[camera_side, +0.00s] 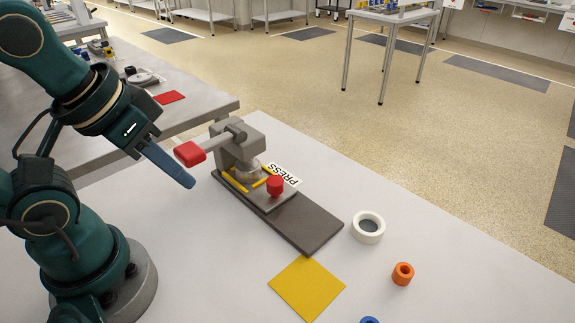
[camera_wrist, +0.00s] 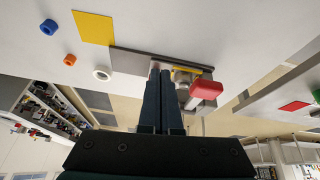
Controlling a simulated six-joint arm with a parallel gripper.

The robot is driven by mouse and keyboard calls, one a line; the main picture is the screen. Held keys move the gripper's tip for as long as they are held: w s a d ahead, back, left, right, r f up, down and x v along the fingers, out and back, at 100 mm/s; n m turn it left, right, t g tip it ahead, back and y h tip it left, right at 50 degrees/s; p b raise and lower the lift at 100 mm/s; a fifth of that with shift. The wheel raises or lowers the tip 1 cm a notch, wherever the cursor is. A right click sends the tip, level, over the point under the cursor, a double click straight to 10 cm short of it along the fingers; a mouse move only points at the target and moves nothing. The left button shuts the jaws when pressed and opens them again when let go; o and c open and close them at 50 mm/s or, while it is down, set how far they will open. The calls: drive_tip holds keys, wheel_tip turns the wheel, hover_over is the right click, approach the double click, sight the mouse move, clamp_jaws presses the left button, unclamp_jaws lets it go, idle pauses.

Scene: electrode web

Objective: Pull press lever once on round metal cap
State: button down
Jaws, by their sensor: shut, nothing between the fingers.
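The press (camera_side: 239,144) is a grey block on a dark base plate (camera_side: 307,226), with a "PRESS" label (camera_side: 284,174) beside it. Its lever ends in a red handle (camera_side: 189,153) that points left in the side view; the handle also shows in the wrist view (camera_wrist: 206,89). A round metal cap (camera_side: 247,171) sits under the press head, between yellow strips (camera_side: 235,181); the head partly hides it. A red knob (camera_side: 275,186) stands at the front of the press. My gripper (camera_side: 188,182) is shut and empty, left of the press and just below the red handle in the side view.
A yellow square (camera_side: 307,288), a white ring (camera_side: 368,227), an orange ring (camera_side: 402,273) and a blue ring (camera_side: 369,320) lie on the light table, right and front of the press. A second bench (camera_side: 205,107) with a red square (camera_side: 169,97) stands behind.

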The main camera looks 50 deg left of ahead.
wheel_tip(320, 180, up, 6)
drive_tip(key=a+r+n+g, duration=0.1)
drive_tip(key=n+g, duration=0.1)
drive_tip(key=n, duration=0.4)
wheel_tip(320, 180, up, 6)
drive_tip(key=n+g, duration=0.3)
drive_tip(key=n, duration=0.8)
hover_over(187, 150)
drive_tip(key=shift+r, duration=0.15)
drive_tip(key=shift+f, duration=7)
